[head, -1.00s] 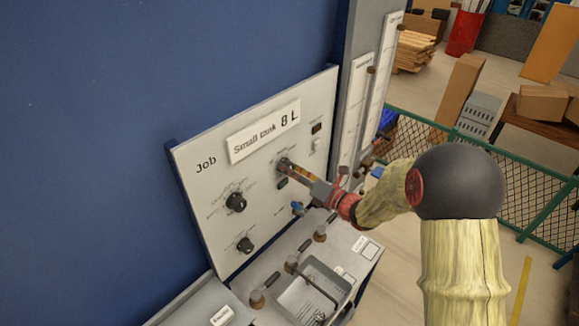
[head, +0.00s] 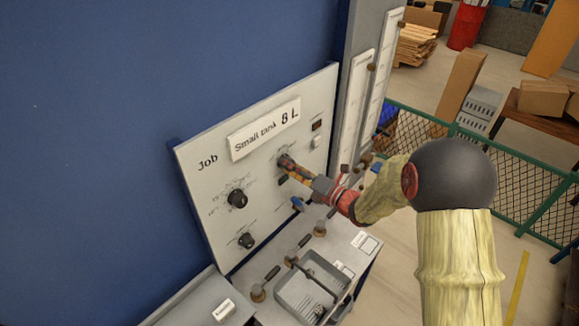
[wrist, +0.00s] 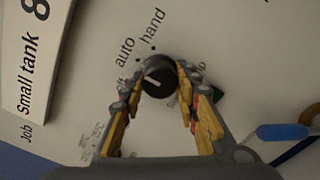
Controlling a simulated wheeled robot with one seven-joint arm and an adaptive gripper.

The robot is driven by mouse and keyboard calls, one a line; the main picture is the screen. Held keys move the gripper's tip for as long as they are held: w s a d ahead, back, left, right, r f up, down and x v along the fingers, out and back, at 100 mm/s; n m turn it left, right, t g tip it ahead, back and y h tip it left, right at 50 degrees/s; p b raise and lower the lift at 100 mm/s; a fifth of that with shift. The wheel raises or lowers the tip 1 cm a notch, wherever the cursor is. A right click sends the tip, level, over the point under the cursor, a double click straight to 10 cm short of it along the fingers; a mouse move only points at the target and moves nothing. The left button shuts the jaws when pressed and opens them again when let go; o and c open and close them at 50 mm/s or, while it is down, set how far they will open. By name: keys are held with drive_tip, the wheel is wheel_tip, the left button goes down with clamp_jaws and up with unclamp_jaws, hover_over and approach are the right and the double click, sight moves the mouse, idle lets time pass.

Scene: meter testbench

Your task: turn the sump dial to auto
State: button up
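The sump dial is a round black knob (wrist: 158,77) with a white pointer line. In the wrist view it sits between my gripper's (wrist: 161,90) two yellow-padded fingers, which close in on its sides with hardly any gap. The labels "auto" (wrist: 124,50) and "hand" (wrist: 153,28) show beside it; a third label, probably "off", is partly hidden by the left finger. The pointer line slants to the left, towards the side of "off" and "auto"; which mark it meets is hard to tell. In the head view my gripper (head: 285,163) reaches the panel and hides the dial.
The pale panel (head: 205,185) carries a "Small tank 8 L" sign (head: 264,130) and two other black knobs (head: 237,199) (head: 246,241) at left. A blue-handled valve (head: 298,204) lies just below my gripper. A grey tray (head: 312,283) and several valves stand on the bench below.

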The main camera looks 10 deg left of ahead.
drive_tip(key=o, duration=0.5)
drive_tip(key=shift+c, duration=0.2)
drive_tip(key=v, duration=1.2)
